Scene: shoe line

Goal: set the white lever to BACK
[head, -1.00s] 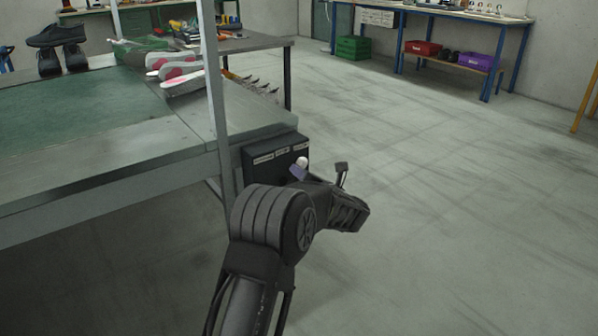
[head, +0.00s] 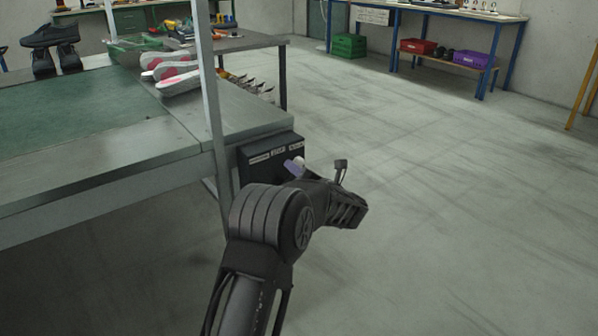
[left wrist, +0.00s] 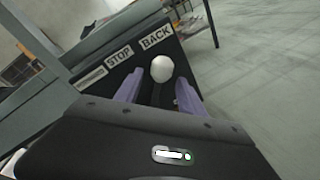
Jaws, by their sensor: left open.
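The white lever's round knob (left wrist: 162,68) stands out from a black control box (left wrist: 173,48) in the left wrist view. The box carries a STOP label (left wrist: 118,56), a BACK label (left wrist: 156,37) and a third label too blurred to read. The knob appears just below the BACK label; its exact setting is hard to tell. My left gripper (left wrist: 159,93) is open, with one purple finger on each side of the lever; contact cannot be made out. In the head view the box (head: 262,169) is at the table's corner, and my wrist partly hides the lever. My right gripper is out of view.
A grey table with a green mat (head: 75,112) extends left of the box, and a metal post (head: 212,110) rises beside its edge. Pink-and-white shoe soles (head: 172,72) lie on the table. The floor to the right is clear.

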